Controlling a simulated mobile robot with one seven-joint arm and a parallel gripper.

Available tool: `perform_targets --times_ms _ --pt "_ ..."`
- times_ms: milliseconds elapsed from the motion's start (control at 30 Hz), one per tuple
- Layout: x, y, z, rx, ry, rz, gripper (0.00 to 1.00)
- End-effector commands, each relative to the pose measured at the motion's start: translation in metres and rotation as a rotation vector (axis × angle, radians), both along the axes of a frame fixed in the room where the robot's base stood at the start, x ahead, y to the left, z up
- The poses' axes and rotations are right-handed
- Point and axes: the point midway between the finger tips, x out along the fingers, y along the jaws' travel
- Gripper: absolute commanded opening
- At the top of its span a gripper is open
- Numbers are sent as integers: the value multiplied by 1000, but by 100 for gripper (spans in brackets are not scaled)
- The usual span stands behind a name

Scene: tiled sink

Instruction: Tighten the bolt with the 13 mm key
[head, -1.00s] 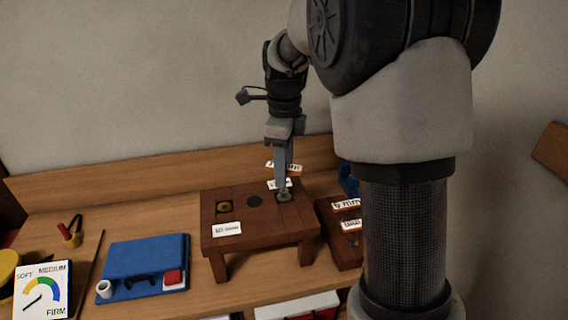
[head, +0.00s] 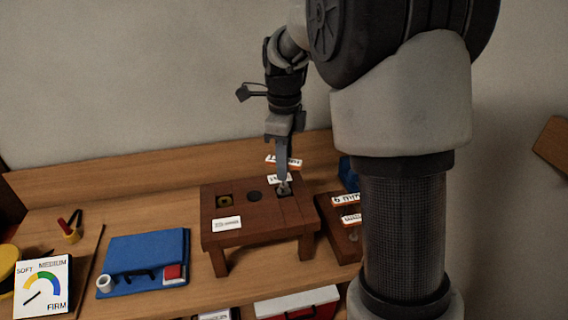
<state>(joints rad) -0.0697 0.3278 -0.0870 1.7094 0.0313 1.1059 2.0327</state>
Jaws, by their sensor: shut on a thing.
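The small wooden stand (head: 245,240) sits on the bench. My gripper (head: 283,179) points down over that right recess. It is shut on a small grey metal piece (head: 284,188), which looks like the key and stands at the recess. The bolt cannot be made out under it. The key's size marking is not readable.
A rack with orange-edged labels (head: 347,200) stands right of the stand, partly behind my arm. A red-and-white box (head: 297,302) is in front.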

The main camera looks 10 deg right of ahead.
Motion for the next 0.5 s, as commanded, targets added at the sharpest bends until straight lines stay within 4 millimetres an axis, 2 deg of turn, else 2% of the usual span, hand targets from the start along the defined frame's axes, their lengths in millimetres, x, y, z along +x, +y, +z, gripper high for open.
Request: perform_targets --times_ms 500 --pt "0 1 2 0 0 -487 2"
